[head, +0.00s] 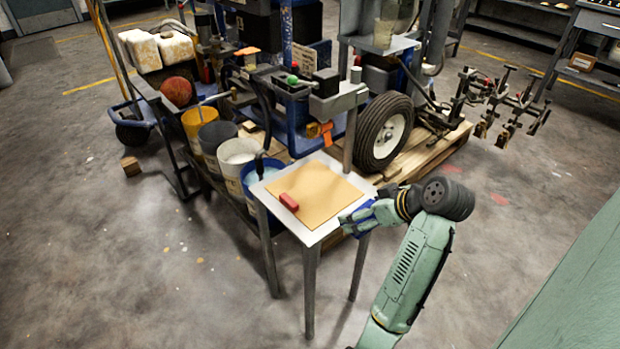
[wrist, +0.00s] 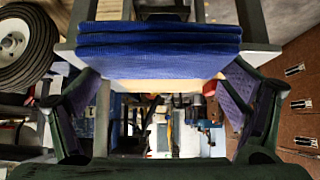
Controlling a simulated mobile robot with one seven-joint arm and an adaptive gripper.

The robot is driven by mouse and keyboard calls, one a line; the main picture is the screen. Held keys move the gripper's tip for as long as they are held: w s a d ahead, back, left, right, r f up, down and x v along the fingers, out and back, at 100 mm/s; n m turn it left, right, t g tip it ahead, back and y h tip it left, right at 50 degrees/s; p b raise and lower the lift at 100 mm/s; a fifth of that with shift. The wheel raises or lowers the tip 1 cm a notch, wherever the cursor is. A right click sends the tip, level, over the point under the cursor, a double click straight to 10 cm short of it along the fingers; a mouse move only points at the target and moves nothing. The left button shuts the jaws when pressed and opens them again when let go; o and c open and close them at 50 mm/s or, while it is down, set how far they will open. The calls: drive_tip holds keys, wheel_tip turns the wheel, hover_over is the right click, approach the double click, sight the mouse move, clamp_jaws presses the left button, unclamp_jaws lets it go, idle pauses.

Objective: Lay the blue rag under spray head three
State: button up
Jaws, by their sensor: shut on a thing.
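The folded blue rag (wrist: 160,45) lies across the top of the wrist view, between my gripper's purple-padded fingers (wrist: 161,80). In the head view my gripper (head: 358,216) is at the right edge of a small table, and a bit of the blue rag (head: 357,233) shows beside it. My gripper is shut on the rag, though the fingers stand wide apart across it. Spray heads (head: 501,137) hang in a row from the bar at the striper's right end, well to the right of my gripper. No number is readable on them.
The small table (head: 262,188) bears a tan sheet (head: 318,192) and a red block (head: 289,202). The striper's wheel (head: 384,133) and wooden pallet (head: 440,153) lie between table and spray heads. Several buckets (head: 237,155) stand left. Floor at right is open.

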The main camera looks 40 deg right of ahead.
drive_tip(key=w, duration=0.5)
drive_tip(key=w+a+p, duration=0.1)
drive_tip(key=w, duration=0.5)
drive_tip(key=w+p, duration=0.1)
drive_tip(key=w, duration=0.4)
drive_tip(key=shift+w+a, duration=0.2)
drive_tip(key=shift+w, duration=0.15)
drive_tip(key=shift+f+p, duration=0.3)
drive_tip(key=shift+f, duration=0.1)
drive_tip(key=o, duration=0.9)
drive_tip(key=b+v, duration=0.1)
drive_tip(key=v, duration=1.1)
